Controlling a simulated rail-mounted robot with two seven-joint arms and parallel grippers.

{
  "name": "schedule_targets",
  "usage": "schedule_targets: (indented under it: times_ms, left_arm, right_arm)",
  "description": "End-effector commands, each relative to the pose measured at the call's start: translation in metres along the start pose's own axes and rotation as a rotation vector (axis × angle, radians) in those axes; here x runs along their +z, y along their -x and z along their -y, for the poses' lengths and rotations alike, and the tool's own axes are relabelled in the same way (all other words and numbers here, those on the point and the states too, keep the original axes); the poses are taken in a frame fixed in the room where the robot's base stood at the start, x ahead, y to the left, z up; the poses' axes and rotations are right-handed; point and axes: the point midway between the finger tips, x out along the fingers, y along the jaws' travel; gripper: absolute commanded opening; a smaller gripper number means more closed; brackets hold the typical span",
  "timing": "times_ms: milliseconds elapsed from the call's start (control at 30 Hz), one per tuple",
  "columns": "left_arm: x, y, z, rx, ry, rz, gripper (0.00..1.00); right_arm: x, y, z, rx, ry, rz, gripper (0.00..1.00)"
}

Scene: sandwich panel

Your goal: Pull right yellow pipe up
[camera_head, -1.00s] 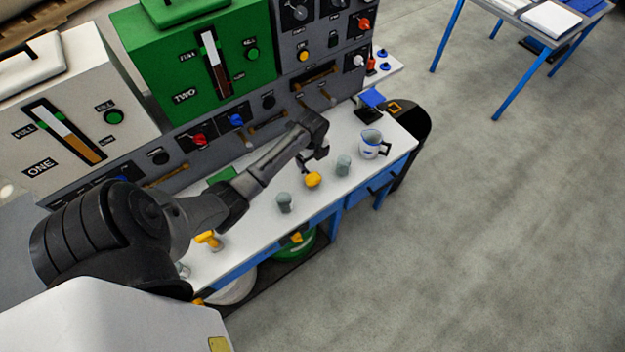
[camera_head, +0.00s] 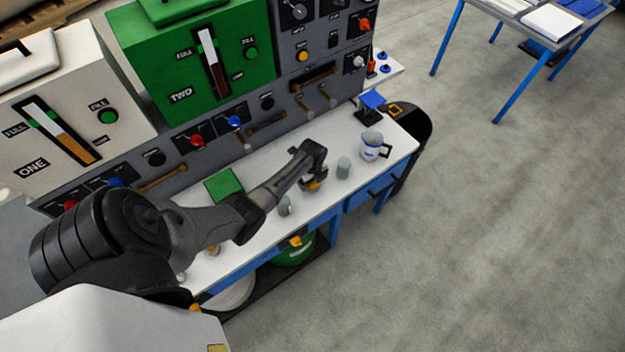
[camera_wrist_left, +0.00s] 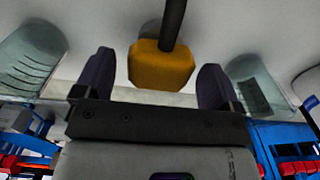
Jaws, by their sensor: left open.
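The right yellow pipe piece (camera_head: 319,187) is at the front of the white bench top, mostly covered by my left gripper (camera_head: 314,183) in the head view. In the left wrist view the yellow piece (camera_wrist_left: 160,68) is a blocky end with a dark stem rising from it. It lies between the two dark fingers of my left gripper (camera_wrist_left: 156,62), with a gap on each side. The fingers are open and hold nothing. Another yellow piece (camera_head: 213,250) shows farther left on the bench, partly hidden by my arm. My right gripper is not in view.
Grey-green cups stand left (camera_head: 285,206) and right (camera_head: 343,167) of the gripper. A white jug (camera_head: 371,154) stands at the bench's right end. A green pad (camera_head: 224,185) lies behind my arm. The control panel (camera_head: 270,108) rises behind the bench.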

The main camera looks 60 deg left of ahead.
Motion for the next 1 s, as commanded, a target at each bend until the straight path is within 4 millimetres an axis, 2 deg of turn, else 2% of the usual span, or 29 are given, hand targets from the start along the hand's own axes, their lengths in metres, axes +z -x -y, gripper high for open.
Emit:
schedule_targets:
  times_ms: [333,1000]
  left_arm:
    - [-0.0002,-0.0016,-0.0001,0.000,0.000,0.000,0.87]
    - [-0.0001,-0.0013,-0.0001,0.001,0.000,0.000,0.23]
  right_arm:
    - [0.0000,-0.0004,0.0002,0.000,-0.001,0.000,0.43]
    - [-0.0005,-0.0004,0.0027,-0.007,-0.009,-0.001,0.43]
